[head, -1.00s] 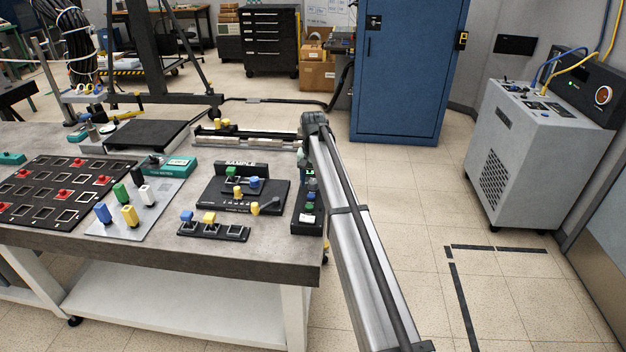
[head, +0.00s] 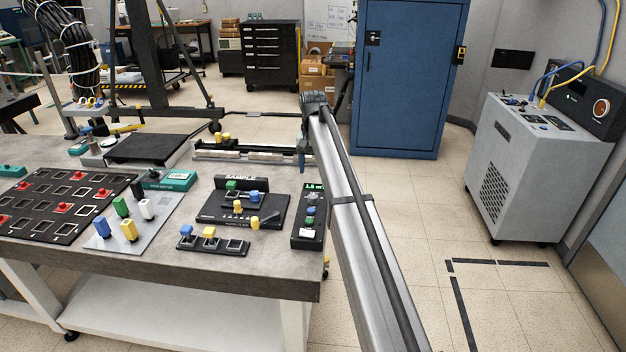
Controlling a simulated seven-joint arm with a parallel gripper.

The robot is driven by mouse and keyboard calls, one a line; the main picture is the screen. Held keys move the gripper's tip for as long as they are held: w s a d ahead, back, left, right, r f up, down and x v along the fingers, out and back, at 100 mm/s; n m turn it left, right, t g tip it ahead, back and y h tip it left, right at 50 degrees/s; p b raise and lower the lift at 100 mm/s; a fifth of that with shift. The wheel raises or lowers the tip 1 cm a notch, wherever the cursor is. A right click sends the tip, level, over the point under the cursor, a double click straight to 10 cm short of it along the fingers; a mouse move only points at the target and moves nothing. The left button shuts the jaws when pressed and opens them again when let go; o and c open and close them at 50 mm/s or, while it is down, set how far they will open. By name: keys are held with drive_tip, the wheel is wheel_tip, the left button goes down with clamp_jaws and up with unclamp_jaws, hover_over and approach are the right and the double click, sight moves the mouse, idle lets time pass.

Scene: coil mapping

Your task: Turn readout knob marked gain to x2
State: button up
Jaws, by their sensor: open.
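The readout box (head: 308,217) is a narrow black unit at the table's right edge in the head view. It has a lit green display (head: 314,188) at its far end and several small knobs below it. The knob markings are too small to read, so I cannot tell which is gain or where it points. My gripper (head: 302,163) shows only as a dark sliver beyond the readout, beside my arm. It is open and apart from the box. Most of it is hidden behind my arm link.
A black sample station (head: 272,222) with coloured knobs stands just left of the readout. A three-slot black rack (head: 238,247) lies in front of it. A grey plate (head: 155,223) with coloured pegs and a black grid tray (head: 108,188) are further left. Open floor lies right of the table.

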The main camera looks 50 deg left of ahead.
drive_tip(key=shift+r, duration=1.55)
